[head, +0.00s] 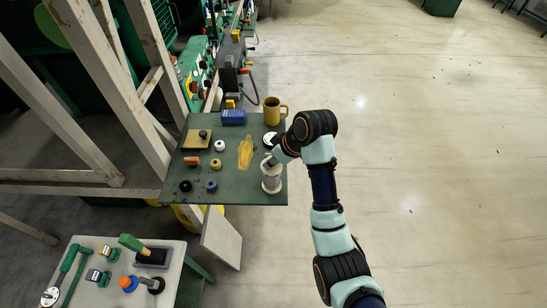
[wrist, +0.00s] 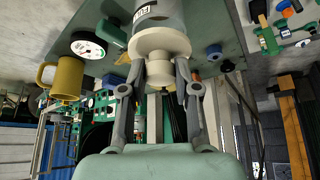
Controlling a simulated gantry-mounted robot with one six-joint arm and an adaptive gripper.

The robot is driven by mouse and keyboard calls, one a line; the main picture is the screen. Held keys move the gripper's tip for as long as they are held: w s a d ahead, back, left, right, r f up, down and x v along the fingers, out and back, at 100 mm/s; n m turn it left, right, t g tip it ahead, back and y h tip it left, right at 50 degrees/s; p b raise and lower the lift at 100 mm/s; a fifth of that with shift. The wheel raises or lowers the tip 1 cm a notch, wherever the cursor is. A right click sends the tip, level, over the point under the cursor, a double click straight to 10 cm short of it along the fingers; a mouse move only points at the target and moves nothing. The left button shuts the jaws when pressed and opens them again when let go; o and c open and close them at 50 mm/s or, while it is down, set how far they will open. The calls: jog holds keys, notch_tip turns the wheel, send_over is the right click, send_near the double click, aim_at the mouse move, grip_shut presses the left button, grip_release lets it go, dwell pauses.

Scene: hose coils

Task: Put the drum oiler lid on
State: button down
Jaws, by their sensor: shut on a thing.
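The drum oiler (head: 271,184) is a pale, upright cylinder near the right front corner of the green table. In the wrist view its grey body (wrist: 158,12) carries a label reading "FULL". The cream round lid (wrist: 160,42) is at the oiler's top end, in line with it. I cannot tell whether it is fully seated. My gripper (wrist: 168,83) is shut on the lid, with one finger on each side below its disc. In the head view my gripper (head: 271,160) is directly above the oiler and hides much of the lid.
A round gauge (head: 269,138) and a yellow mug (head: 272,110) are behind the oiler. The table's right edge is close to the oiler.

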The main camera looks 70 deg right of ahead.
jog(key=shift+f+b, duration=0.35)
jog(key=shift+f, duration=0.6)
dwell(0.4)
dwell(0.4)
jog(key=c, duration=0.8)
grip_release()
jog(key=shift+o, duration=0.2)
